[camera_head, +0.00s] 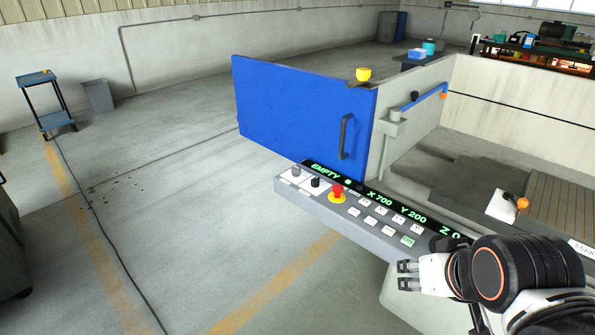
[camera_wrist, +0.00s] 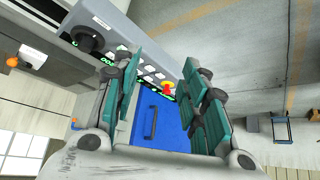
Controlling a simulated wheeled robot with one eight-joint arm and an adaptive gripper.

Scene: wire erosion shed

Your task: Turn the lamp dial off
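The grey control panel (camera_head: 290,188) carries a grey dial (camera_head: 296,171) and a black dial (camera_head: 315,182) at its left end, beside a red mushroom button (camera_head: 337,193). Their labels are too small to read, so I cannot tell which is the lamp dial. My gripper (camera_head: 406,275) is near the panel's right part, apart from these dials. In the wrist view my gripper (camera_wrist: 163,62) is open and empty, its teal pads apart. The red button (camera_wrist: 168,88) shows between the fingers. A large black knob (camera_wrist: 86,38) shows at upper left; its role is unclear.
A blue door (camera_head: 290,105) with a black handle (camera_head: 346,136) stands behind the panel. A machine tank with pale walls (camera_head: 520,95) is at right. A blue trolley (camera_head: 45,80) and grey bin (camera_head: 98,95) stand far left. The floor left of the panel is clear.

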